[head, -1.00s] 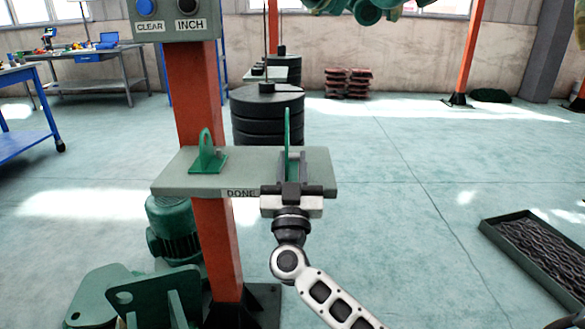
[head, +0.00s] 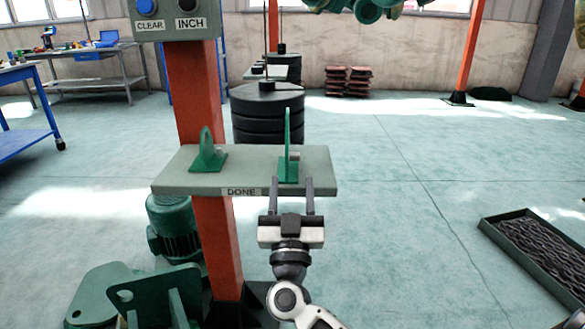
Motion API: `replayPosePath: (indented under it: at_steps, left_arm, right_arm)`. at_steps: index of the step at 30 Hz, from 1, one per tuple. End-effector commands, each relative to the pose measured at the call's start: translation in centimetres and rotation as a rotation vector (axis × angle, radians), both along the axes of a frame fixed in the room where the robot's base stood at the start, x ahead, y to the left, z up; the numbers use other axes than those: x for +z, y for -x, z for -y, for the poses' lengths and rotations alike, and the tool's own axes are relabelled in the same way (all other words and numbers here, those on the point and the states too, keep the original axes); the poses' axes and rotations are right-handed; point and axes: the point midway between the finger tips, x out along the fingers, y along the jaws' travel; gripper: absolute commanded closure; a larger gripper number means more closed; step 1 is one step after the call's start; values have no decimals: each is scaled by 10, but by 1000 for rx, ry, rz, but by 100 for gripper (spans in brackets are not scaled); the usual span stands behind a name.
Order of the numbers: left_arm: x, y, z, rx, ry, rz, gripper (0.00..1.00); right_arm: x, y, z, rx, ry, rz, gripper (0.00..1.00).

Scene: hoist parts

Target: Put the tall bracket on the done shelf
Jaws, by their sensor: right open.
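The tall green bracket (head: 288,157) stands upright on the right part of the grey shelf labelled DONE (head: 255,183). A shorter green bracket with a hole (head: 207,156) stands on the left part of the same shelf. My right gripper (head: 291,187) is open and empty. Its two fingers point away from me at the shelf's front edge, just in front of the tall bracket and apart from it. My left gripper is not in view.
An orange post (head: 196,110) carries the shelf and a control box (head: 175,18) above it. A green motor (head: 173,228) and large green brackets (head: 135,297) lie below left. Black stacked weights (head: 267,113) stand behind. A chain tray (head: 541,252) lies right; floor between is clear.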

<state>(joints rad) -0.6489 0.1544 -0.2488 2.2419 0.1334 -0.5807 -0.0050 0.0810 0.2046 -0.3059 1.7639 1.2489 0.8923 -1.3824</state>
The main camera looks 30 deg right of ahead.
Motion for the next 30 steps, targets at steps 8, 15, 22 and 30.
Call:
replayPosePath:
  at_steps: [8,15,22,30]
  left_arm:
    - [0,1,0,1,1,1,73]
    - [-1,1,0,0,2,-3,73]
    - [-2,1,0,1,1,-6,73]
    - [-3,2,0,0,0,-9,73]
  right_arm:
    - [-27,36,-22,0,-1,-2,53]
    - [-32,45,-28,1,0,2,53]
    - [-36,49,-56,193,23,-19,53]
    - [-117,104,-157,839,-37,-489,53]
